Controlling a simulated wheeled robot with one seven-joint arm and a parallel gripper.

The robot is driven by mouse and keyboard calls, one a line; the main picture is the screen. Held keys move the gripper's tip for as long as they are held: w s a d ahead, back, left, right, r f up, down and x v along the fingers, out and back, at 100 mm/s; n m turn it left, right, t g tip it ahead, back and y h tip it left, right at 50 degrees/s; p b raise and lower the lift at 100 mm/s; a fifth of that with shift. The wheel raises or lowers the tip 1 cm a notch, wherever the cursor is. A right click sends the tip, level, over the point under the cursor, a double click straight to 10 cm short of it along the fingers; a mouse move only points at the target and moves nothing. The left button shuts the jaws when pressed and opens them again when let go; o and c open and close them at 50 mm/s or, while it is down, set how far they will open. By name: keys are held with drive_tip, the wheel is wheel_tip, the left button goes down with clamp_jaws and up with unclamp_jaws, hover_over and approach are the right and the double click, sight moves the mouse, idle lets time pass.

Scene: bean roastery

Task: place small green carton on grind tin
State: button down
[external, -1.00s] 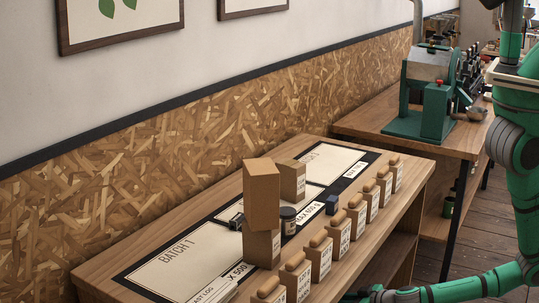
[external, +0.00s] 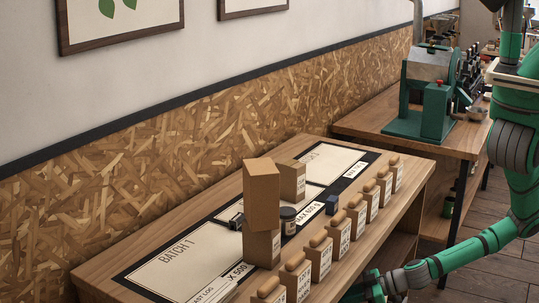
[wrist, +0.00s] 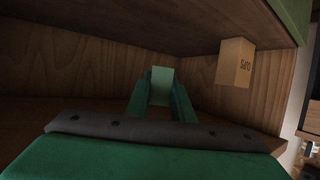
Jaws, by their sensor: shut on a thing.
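The small green carton (wrist: 161,86) shows in the wrist view as a pale green block between my green fingers. My gripper (wrist: 160,97) is shut on it, inside a wooden shelf space. In the external view the gripper is largely hidden by the bench front, at the lower edge. A small dark round tin with a pale label (external: 288,221), which looks like the grind tin, stands on the bench top beside a tall stack of brown boxes. The carton is not visible in the external view.
Brown boxes (external: 263,195) stand stacked close to the tin. In the wrist view a labelled brown box (wrist: 235,63) is right of the carton.

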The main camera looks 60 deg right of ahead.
drive_tip(key=s+a+r+n+g+y, duration=0.2)
drive_tip(key=s+r+n+g+y, duration=0.15)
drive_tip(key=s, duration=0.25)
drive_tip(key=s+a+r+n+g+y, duration=0.3)
drive_tip(key=s+r+n, duration=0.1)
drive_tip(key=s+r, duration=0.15)
wheel_tip(320, 180, up, 10)
drive_tip(key=a+n+g, duration=0.2)
drive_tip(key=w+d+r+m+t, duration=0.1)
drive_tip(key=w+d+r, duration=0.4)
drive_tip(key=w+r, duration=0.45)
drive_tip(key=w+d+r+m+t, duration=0.1)
drive_tip(key=w+d+r, duration=0.4)
drive_tip(key=r, duration=0.7)
hover_over(286, 211)
drive_tip(key=shift+y, duration=0.25)
drive_tip(key=f, duration=0.6)
drive_tip(key=s+f, duration=0.1)
drive_tip(key=f, duration=0.2)
drive_tip(key=shift+w+f, duration=0.4)
drive_tip(key=shift+w+f+n, duration=0.1)
drive_tip(key=shift+f+n, duration=0.15)
drive_tip(key=shift+f, duration=1.4)
